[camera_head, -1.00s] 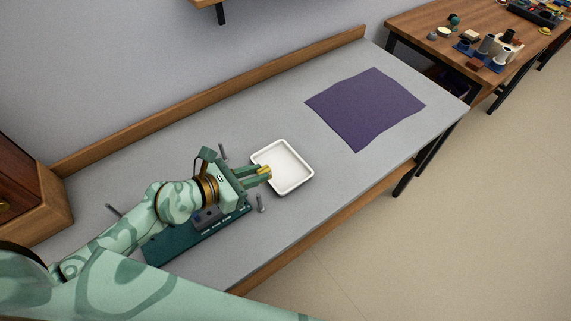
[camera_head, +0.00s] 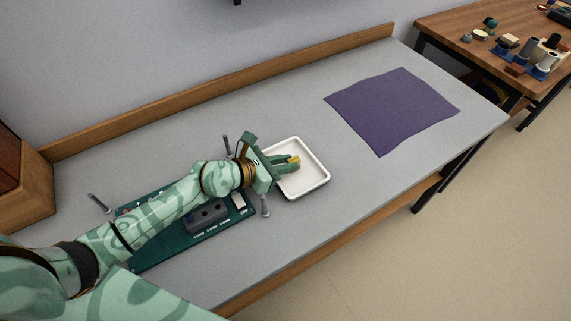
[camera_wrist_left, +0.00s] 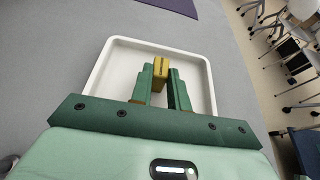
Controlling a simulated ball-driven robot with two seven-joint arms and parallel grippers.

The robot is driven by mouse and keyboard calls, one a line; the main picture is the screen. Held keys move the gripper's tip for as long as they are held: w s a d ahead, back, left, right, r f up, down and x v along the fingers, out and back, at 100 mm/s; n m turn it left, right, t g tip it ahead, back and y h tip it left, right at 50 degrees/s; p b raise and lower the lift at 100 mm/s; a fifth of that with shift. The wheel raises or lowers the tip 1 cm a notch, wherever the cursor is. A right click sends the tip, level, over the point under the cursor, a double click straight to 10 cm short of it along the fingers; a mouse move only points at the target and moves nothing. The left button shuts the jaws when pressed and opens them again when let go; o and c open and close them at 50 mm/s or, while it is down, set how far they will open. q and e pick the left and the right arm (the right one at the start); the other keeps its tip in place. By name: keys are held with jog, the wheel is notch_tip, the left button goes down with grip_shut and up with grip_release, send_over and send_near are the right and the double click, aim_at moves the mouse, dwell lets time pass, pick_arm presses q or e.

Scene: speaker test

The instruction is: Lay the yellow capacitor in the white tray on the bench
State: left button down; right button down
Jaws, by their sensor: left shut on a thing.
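The yellow capacitor (camera_wrist_left: 160,68) is between the fingertips of my left gripper (camera_head: 293,163), which is shut on it. It also shows at the fingertips in the head view (camera_head: 295,159). The white tray (camera_head: 319,182) is a shallow square with a raised rim on the grey bench. In the wrist view the fingers and capacitor are in front of the tray's floor (camera_wrist_left: 122,72). I cannot tell whether the capacitor touches the floor. My right gripper is not in view.
A green circuit board (camera_head: 180,240) lies under my left arm, with grey posts (camera_head: 265,205) around it. A purple cloth (camera_head: 392,108) lies flat to the right of the tray. A wooden ledge (camera_head: 220,92) runs along the bench's back. Bare bench lies between tray and cloth.

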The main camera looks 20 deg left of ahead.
pick_arm(q)
jog(key=shift+s+r, duration=0.1)
jog(key=shift+f, duration=0.2)
jog(key=c, duration=1.3)
grip_release()
jog(key=shift+c, duration=0.2)
jog(key=shift+r, duration=0.1)
jog(key=shift+r, duration=0.15)
jog(key=p+v, duration=0.2)
jog(key=v, duration=1)
jog(key=shift+r+p, duration=0.1)
jog(key=shift+p, duration=0.25)
